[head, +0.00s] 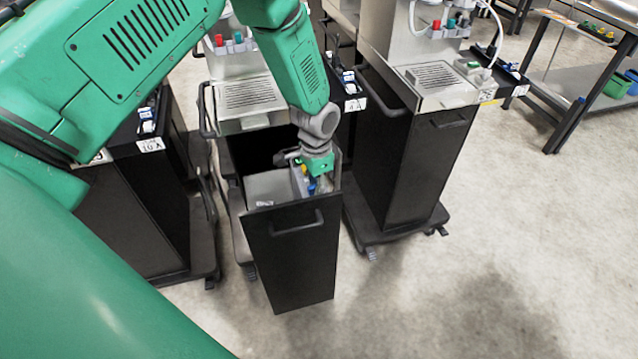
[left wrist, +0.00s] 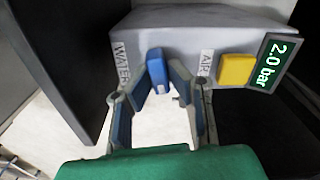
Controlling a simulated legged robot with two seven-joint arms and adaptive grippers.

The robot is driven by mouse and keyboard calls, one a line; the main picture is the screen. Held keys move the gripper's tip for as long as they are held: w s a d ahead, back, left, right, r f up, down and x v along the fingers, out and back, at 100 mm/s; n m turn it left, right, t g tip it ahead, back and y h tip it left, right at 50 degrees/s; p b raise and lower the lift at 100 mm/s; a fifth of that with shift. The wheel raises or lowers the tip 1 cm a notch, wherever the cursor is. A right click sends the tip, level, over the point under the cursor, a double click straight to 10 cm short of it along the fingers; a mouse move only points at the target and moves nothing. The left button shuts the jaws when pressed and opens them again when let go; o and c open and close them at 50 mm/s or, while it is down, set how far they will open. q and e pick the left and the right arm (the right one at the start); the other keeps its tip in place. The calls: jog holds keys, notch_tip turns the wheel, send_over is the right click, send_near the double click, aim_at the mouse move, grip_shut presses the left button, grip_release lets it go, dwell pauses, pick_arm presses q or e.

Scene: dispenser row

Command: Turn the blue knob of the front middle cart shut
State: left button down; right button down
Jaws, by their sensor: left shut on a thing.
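The blue knob (left wrist: 157,70) sits beside the WATER label on a grey panel in the left wrist view. It is a narrow lever, standing roughly upright in that picture and tilted slightly. My left gripper (left wrist: 161,88) has its two fingers on either side of the knob and is shut on it. In the head view my left gripper (head: 315,182) reaches down into the pulled-out black drawer (head: 295,255) of the front middle cart (head: 250,95). The knob is mostly hidden there by the gripper. My right gripper is not in view.
A yellow knob (left wrist: 236,69) by the AIR label and a display (left wrist: 274,63) reading 2.0 bar are right of the blue knob. Drawer walls stand close around the gripper. Carts stand left (head: 150,215) and right (head: 415,165); open floor lies front right.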

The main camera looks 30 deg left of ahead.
aim_at(313, 185)
pick_arm(q)
jog(key=shift+s+a+f+m, duration=0.1)
jog(key=shift+s+a+m, duration=0.2)
jog(key=shift+m, duration=0.7)
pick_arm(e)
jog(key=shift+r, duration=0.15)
pick_arm(q)
jog(key=shift+s+f, duration=0.1)
jog(key=shift+s, duration=0.05)
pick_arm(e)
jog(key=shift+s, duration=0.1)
pick_arm(q)
jog(key=c, duration=1.6)
grip_release()
jog(key=shift+o, duration=0.3)
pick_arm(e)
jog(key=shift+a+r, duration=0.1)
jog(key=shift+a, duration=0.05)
pick_arm(q)
jog(key=shift+a, duration=0.1)
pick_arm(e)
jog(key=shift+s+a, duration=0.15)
pick_arm(q)
jog(key=shift+w+r, duration=0.25)
jog(key=shift+r, duration=0.1)
notch_tip(313, 185, up, 11)
jog(key=shift+s+r, duration=0.1)
jog(key=shift+r, duration=0.05)
